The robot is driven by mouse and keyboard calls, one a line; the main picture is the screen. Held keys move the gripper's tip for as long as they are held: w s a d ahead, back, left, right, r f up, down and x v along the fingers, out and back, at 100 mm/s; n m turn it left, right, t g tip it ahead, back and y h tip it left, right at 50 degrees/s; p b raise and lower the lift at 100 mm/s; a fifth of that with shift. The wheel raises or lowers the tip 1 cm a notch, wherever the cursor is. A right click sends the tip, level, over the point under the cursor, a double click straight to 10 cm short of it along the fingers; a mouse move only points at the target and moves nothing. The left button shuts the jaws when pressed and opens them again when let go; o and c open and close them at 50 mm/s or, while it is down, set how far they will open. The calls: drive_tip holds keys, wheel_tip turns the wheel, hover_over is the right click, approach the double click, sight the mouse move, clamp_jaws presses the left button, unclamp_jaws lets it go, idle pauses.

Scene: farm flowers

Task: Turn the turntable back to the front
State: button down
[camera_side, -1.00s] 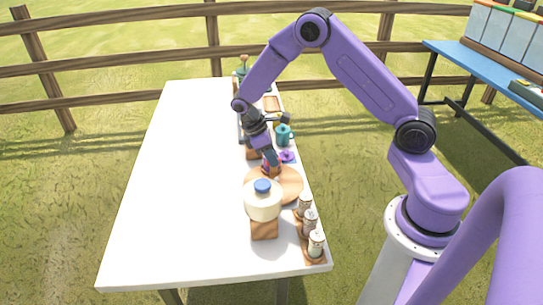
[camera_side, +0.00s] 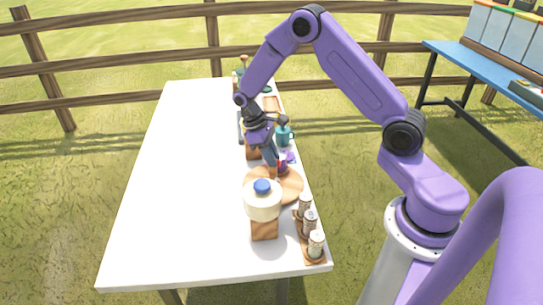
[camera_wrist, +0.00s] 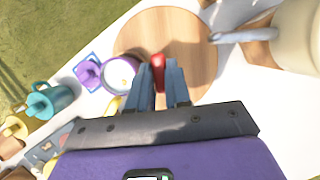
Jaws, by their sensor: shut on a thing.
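The turntable (camera_side: 290,186) is a round wooden disc near the right edge of the white table; it also fills the top middle of the wrist view (camera_wrist: 190,40). A small red piece (camera_wrist: 159,62) sits between my fingertips near the turntable's rim. My gripper (camera_side: 278,167) points down at the disc's far side and is shut on the red piece, which its fingers partly hide; the fingers also show in the wrist view (camera_wrist: 160,80). How the red piece joins the disc cannot be seen.
A purple-rimmed cup (camera_wrist: 121,73) stands close beside the turntable. A teal mug (camera_side: 284,135) is beyond it. A cream jar with a blue lid (camera_side: 263,200) stands in front, with several small jars (camera_side: 310,222) on its right. The table's left side (camera_side: 175,180) is clear.

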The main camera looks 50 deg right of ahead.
drive_tip(key=shift+w+d+r+m+y, duration=0.1)
drive_tip(key=shift+m+y, duration=0.55)
drive_tip(key=shift+m, duration=1.05)
drive_tip(key=shift+d+m+y, duration=0.1)
drive_tip(key=shift+m+y, duration=0.55)
drive_tip(key=shift+m, duration=1.05)
drive_tip(key=shift+d+m+t+y, duration=0.15)
drive_tip(key=shift+m+y, duration=0.3)
drive_tip(key=shift+m, duration=0.95)
drive_tip(key=shift+a+m+t+y, duration=0.1)
drive_tip(key=shift+m+t+y, duration=0.25)
drive_tip(key=shift+m, duration=1.05)
drive_tip(key=shift+d+m+y, duration=0.1)
drive_tip(key=shift+m+y, duration=0.2)
drive_tip(key=shift+m, duration=0.2)
drive_tip(key=c, duration=1.1)
unclamp_jaws()
drive_tip(key=shift+o, duration=0.2)
drive_tip(key=v, duration=1.7)
drive_tip(key=shift+r, duration=0.2)
